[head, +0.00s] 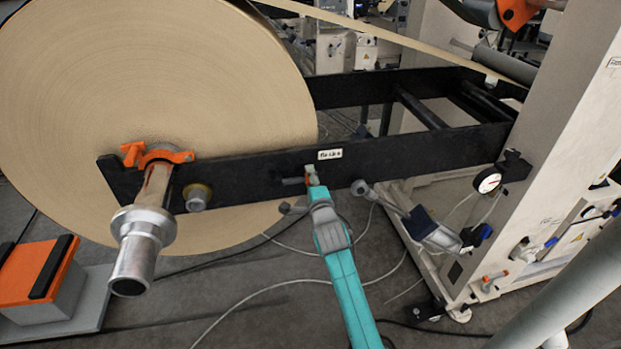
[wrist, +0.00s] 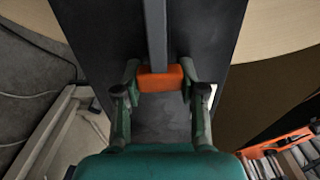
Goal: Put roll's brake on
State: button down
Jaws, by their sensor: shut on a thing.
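The kraft paper roll (head: 150,75) hangs on a steel shaft (head: 150,215) beside a black support arm (head: 415,152). A small lever with an orange grip (head: 309,171) and a grey rod (head: 291,181) sits on the outer face of the support arm, below a white label (head: 330,154). My gripper (head: 312,180) is shut on the orange grip. In the wrist view the orange grip (wrist: 160,79) lies between the fingertips of my gripper (wrist: 160,85), and the grey rod (wrist: 155,30) runs away from it over the black arm. The label's text is too small to read surely.
An orange clamp (head: 160,155) holds the shaft at the arm's left end. A round gauge (head: 488,182) and a grey cylinder (head: 435,232) are on the right by the machine frame (head: 565,130). An orange-topped block (head: 38,275) stands lower left. Cables cross the floor.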

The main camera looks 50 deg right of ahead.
jog(key=shift+f, duration=0.2)
jog(key=c, duration=0.6)
grip_release()
jog(key=shift+c, duration=0.2)
jog(key=v, duration=1.2)
